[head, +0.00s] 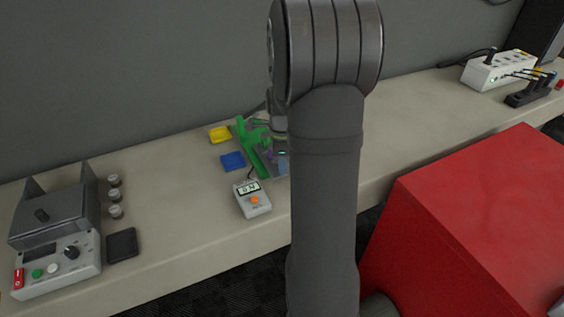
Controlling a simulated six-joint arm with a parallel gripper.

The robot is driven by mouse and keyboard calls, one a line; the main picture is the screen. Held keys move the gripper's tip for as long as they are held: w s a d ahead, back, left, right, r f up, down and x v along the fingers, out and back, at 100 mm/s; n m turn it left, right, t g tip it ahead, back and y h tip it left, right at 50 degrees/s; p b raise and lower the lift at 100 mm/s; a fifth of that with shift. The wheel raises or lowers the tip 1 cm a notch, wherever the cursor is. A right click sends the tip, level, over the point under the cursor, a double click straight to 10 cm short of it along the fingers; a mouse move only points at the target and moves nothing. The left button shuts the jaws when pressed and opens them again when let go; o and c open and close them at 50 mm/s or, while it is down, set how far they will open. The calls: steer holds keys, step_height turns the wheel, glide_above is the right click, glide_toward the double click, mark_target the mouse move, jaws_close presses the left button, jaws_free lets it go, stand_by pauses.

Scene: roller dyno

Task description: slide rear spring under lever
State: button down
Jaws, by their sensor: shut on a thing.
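The dyno fixture stands on the bench, with a green frame (250,139) on a dark grey base. Its right side is hidden behind my arm. Small purple and blue parts (282,162) show at its right, close to the arm. My gripper (279,124) is mostly hidden behind my own arm; only a grey part shows, over the right side of the fixture. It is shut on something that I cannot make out. I cannot tell the rear spring or the lever apart at this size.
A yellow tray (220,134) and a blue tray (232,161) lie left of the fixture. A meter (252,199) lies in front. A red cabinet (470,220) is at right.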

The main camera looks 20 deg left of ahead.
steer(key=w+a, duration=0.6)
steer(key=shift+w+a+r, duration=0.1)
steer(key=shift+w+a, duration=0.1)
steer(key=c, duration=1.3)
jaws_free()
step_height(320, 180, up, 17)
steer(key=shift+r, duration=0.2)
steer(key=shift+f, duration=0.15)
